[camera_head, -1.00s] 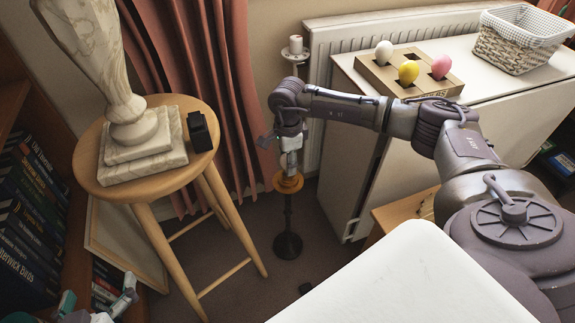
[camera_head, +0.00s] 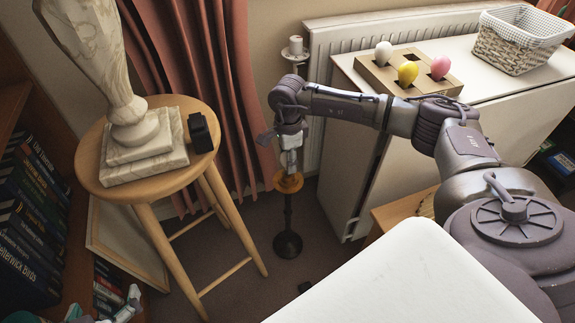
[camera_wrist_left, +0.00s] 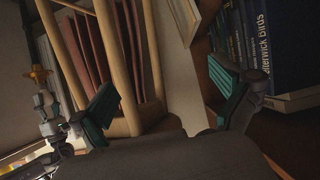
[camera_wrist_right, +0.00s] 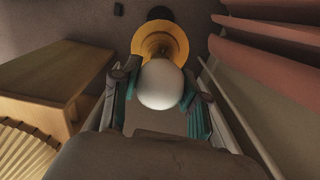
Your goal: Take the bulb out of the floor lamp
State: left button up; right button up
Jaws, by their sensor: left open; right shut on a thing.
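The floor lamp (camera_head: 288,205) stands upright on the floor, with a dark pole, a round base and a brass-coloured cup at its top. My right gripper (camera_head: 290,163) is directly above the cup. In the right wrist view the white round bulb (camera_wrist_right: 160,86) sits between the fingers of my right gripper (camera_wrist_right: 163,98), which is shut on it. The brass cup (camera_wrist_right: 160,38) shows just beyond the bulb; whether the bulb still sits in its socket I cannot tell. My left gripper (camera_wrist_left: 168,105) is open and empty, low beside the bookshelf.
A cardboard holder (camera_head: 385,80) with white, yellow and pink bulbs and a wicker basket (camera_head: 515,45) stand on a white cabinet (camera_head: 470,50). A radiator (camera_head: 320,65) is behind the lamp.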

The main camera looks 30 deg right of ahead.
pick_arm(q)
jog(key=shift+s+a+f+g+y+p, duration=0.15)
jog(key=shift+s+a+f+g+p, duration=0.15)
jog(key=shift+s+f+g, duration=0.55)
jog(key=shift+s+a+f+g+y+p, duration=0.2)
jog(key=shift+s+a+f+g, duration=0.25)
jog(key=shift+s+f, duration=0.45)
pick_arm(e)
jog(key=shift+r, duration=0.65)
pick_arm(q)
jog(key=shift+s+r, duration=0.15)
jog(key=shift+r, duration=0.1)
pick_arm(e)
jog(key=shift+r+p, duration=0.4)
jog(key=shift+r, duration=0.1)
jog(key=shift+r+p, duration=0.3)
jog(key=shift+r, duration=0.1)
pick_arm(q)
jog(key=s+a+f+g, duration=0.1)
jog(key=s+g, duration=0.1)
jog(key=s, duration=0.2)
jog(key=s+a+f+g+y+p, duration=0.1)
jog(key=s+g, duration=0.2)
jog(key=s, duration=0.1)
jog(key=shift+s+a+f, duration=0.3)
jog(key=shift+s+a, duration=0.05)
pick_arm(e)
jog(key=shift+r, duration=0.85)
